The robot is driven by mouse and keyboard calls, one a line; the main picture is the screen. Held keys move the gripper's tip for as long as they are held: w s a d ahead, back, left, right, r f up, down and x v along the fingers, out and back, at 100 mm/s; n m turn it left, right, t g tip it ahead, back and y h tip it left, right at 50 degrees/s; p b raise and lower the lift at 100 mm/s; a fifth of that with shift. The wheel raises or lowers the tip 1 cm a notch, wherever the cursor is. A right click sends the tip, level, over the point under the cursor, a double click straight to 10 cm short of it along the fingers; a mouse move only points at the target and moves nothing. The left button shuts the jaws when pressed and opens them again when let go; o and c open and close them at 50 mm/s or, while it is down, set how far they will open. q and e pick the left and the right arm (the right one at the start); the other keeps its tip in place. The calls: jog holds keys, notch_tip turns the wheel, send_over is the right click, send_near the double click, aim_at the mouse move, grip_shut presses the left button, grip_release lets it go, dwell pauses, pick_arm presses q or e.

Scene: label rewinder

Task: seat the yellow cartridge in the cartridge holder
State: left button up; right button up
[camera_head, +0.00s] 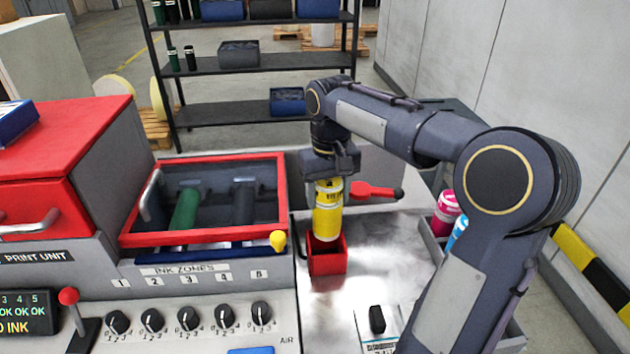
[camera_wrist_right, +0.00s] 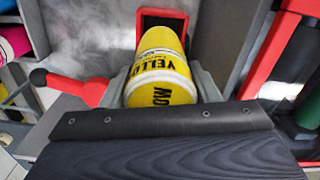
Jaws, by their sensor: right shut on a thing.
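The yellow cartridge (camera_head: 328,212) is upright below my right gripper (camera_head: 330,180) in the head view. My right gripper is shut on it near its top. The red cartridge holder (camera_head: 327,262) is a small open box on the metal top, directly under the cartridge. The cartridge's lower end is at or just inside the holder's opening; how deep it sits I cannot tell. In the right wrist view the cartridge (camera_wrist_right: 161,70) lies between the two grey fingers (camera_wrist_right: 165,88), with the red holder (camera_wrist_right: 163,15) behind its far end. My left gripper is not in view.
Magenta (camera_head: 446,214) and cyan (camera_head: 457,232) cartridges are in a tray at the right. The red-framed ink unit (camera_head: 205,235) is close on the left.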

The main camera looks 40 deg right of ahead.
jog(key=shift+w+f, duration=0.1)
jog(key=shift+w, duration=0.05)
notch_tip(320, 180, down, 7)
jog(key=b, duration=0.7)
jog(key=shift+f, duration=0.15)
jog(key=shift+f+b, duration=0.55)
jog(key=shift+f, duration=0.25)
jog(key=shift+f, duration=0.3)
jog(key=o, duration=1.4)
notch_tip(320, 180, up, 8)
jog(key=shift+f, duration=0.1)
